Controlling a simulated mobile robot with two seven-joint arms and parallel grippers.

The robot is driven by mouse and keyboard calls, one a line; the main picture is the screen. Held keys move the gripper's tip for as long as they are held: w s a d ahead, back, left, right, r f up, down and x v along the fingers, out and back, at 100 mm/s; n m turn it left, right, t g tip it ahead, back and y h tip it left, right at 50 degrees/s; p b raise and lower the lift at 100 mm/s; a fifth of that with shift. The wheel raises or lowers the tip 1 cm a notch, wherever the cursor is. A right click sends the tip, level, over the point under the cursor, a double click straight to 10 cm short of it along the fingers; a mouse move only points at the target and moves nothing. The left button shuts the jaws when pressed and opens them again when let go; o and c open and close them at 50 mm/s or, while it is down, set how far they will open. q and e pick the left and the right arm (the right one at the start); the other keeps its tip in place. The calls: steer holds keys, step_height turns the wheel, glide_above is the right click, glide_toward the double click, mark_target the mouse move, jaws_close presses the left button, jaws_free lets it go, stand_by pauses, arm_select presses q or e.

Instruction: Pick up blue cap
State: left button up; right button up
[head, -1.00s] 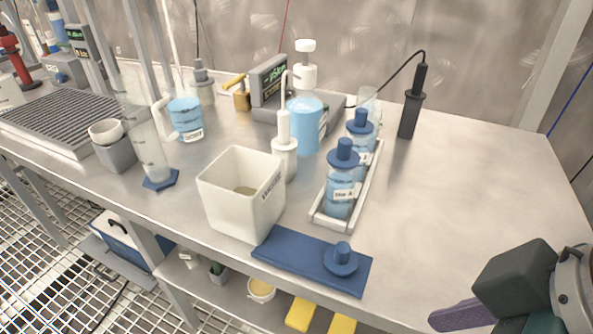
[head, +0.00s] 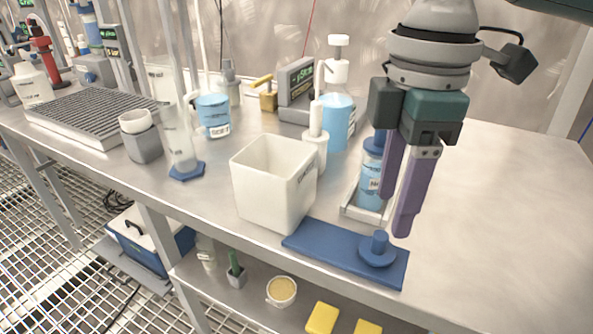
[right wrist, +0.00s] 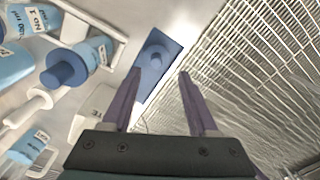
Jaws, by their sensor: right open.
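The loose blue cap (head: 378,250), a disc with an upright knob, sits on the right end of the blue mat (head: 322,243) at the bench's front edge. In the right wrist view the cap (right wrist: 155,58) shows just beyond and between my fingertips. My right gripper (head: 395,213) points down, open and empty, above and slightly right of the cap, with its purple fingers apart. It also shows in the right wrist view (right wrist: 160,74). My left gripper is out of view.
A white square bin (head: 262,185) stands left of the mat. Blue-capped bottles (head: 370,185) stand in a white tray (head: 362,213) behind it, partly hidden by my right gripper. The bench's right side (head: 505,215) is clear. Yellow blocks (head: 322,317) lie on the lower shelf.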

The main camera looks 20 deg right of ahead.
mark_target(381, 234)
steer(key=f, duration=0.2)
steer(key=f+b, duration=0.1)
steer(key=f, duration=0.2)
steer(key=shift+w+f+b, duration=0.3)
jaws_close()
